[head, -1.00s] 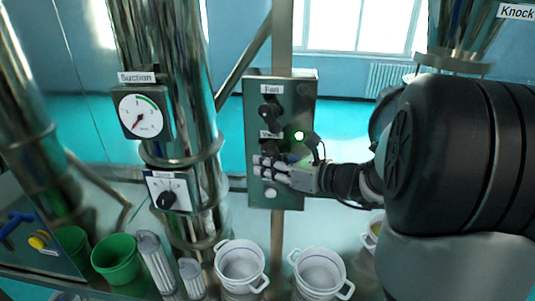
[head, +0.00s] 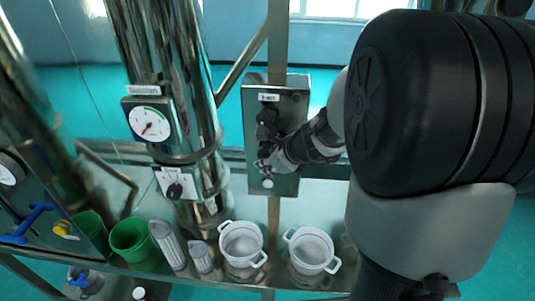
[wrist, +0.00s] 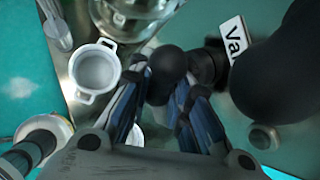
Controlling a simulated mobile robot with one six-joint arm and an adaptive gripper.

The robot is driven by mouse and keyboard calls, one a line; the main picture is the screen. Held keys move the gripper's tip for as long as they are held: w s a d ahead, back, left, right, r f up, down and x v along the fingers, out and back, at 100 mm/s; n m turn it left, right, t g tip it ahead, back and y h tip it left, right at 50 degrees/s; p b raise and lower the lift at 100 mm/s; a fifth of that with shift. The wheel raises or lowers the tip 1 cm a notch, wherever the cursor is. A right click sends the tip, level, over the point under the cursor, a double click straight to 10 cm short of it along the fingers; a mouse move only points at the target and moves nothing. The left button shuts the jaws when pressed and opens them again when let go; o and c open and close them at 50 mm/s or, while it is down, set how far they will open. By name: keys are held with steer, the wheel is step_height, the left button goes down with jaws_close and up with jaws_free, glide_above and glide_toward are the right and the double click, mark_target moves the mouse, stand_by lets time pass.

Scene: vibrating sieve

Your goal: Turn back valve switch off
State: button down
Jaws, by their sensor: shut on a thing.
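The valve switch (wrist: 167,62) is a black rounded knob on the steel control panel (head: 285,186). In the wrist view it sits between the two fingers of my gripper (wrist: 166,84), beside a white label (wrist: 236,38) that reads "Va", the rest being cut off. My gripper is shut on the switch. In the head view my gripper (head: 264,160) is against the lower half of the panel and mostly hides the switch. The switch's exact angle is hard to tell.
The fan switch (head: 267,115) is a black knob above. A white button (head: 268,184) sits below. A round gauge (head: 150,123) is on the steel column at left. White pots (head: 242,243) and a green bucket (head: 134,242) stand on the bench below.

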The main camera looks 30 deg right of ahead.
steer(key=shift+p, duration=0.3)
steer(key=c, duration=1.8)
jaws_free()
steer(key=shift+o, duration=0.2)
steer(key=a+v, duration=0.1)
steer(key=v, duration=1.1)
steer(key=shift+d, duration=0.4)
steer(key=shift+w+r, duration=0.1)
steer(key=shift+w, duration=0.05)
